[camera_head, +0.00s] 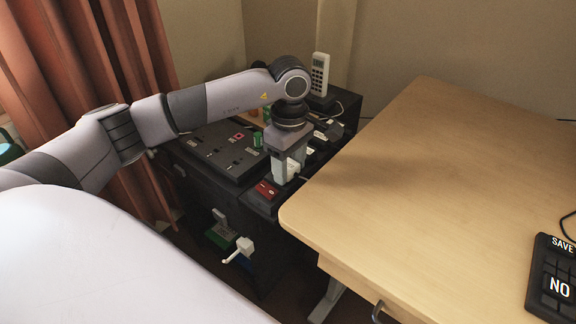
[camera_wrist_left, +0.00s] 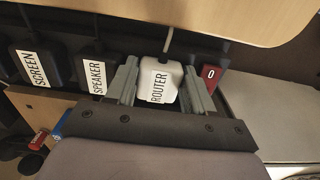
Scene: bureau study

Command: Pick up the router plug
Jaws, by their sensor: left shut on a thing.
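The router plug (camera_wrist_left: 159,84) is white, with a label reading ROUTER and a pale cable leaving its far side. In the left wrist view it sits between the two grey fingers of my left gripper (camera_wrist_left: 162,88), which are shut on it. In the head view my left gripper (camera_head: 287,171) points down over the black unit beside the desk; the plug shows only as a small white patch (camera_head: 294,170) there. I cannot tell whether the plug is seated or lifted. My right gripper is not in view.
Black plugs labelled SCREEN (camera_wrist_left: 36,66) and SPEAKER (camera_wrist_left: 95,76) lie left of the router plug, and a red switch marked 0 (camera_wrist_left: 211,76) lies right. The wooden desk (camera_head: 450,150) stands close on the right. A white handset (camera_head: 320,74) stands behind.

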